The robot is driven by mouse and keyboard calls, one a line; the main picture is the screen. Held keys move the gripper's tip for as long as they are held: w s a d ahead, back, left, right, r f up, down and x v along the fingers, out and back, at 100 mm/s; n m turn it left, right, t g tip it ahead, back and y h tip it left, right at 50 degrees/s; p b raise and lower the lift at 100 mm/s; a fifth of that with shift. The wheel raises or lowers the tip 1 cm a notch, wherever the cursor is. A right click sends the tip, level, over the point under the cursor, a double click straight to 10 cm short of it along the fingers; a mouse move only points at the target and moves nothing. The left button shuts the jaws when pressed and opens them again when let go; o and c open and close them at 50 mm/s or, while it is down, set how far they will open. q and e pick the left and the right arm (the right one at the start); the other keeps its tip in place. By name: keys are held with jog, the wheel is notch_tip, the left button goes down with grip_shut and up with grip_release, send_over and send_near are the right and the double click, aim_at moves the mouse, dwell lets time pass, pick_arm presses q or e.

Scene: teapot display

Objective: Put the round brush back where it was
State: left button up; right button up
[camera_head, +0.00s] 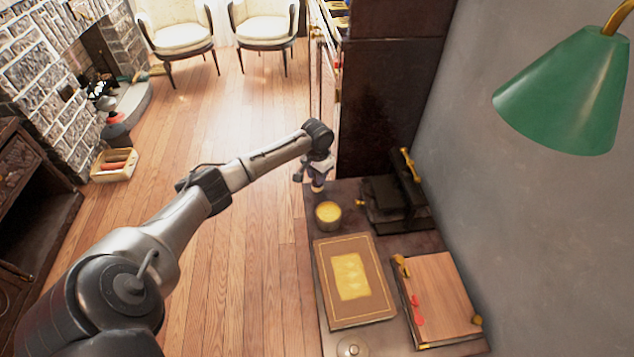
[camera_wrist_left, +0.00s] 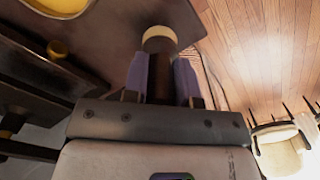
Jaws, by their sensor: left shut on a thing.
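My left gripper (camera_head: 318,180) is at the far left corner of the dark worktop. In the left wrist view my gripper (camera_wrist_left: 161,78) has its two purple-grey fingers shut on the round brush (camera_wrist_left: 159,39). The brush has a dark handle between the fingers and a pale cream round end beyond the fingertips. In the head view the brush is small and hard to separate from the gripper. I cannot tell whether it touches the worktop (camera_head: 312,215). My right gripper is in neither view.
A round pot with yellow contents (camera_head: 328,213) stands close in front of the gripper. A dark press (camera_head: 392,203) is to the right. A brown book (camera_head: 352,282) and a wooden board (camera_head: 443,295) lie nearer. A green lamp (camera_head: 565,95) hangs at upper right. A dark cabinet (camera_head: 385,100) stands behind.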

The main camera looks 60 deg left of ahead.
pick_arm(q)
notch_tip(320, 180, down, 3)
jog(key=shift+s+f+b, duration=0.1)
jog(key=shift+b, duration=0.35)
jog(key=o, duration=0.9)
jog(key=shift+f, duration=0.1)
jog(key=shift+r, duration=0.3)
notch_tip(320, 180, up, 10)
jog(key=p, duration=0.3)
jog(key=shift+r, duration=0.9)
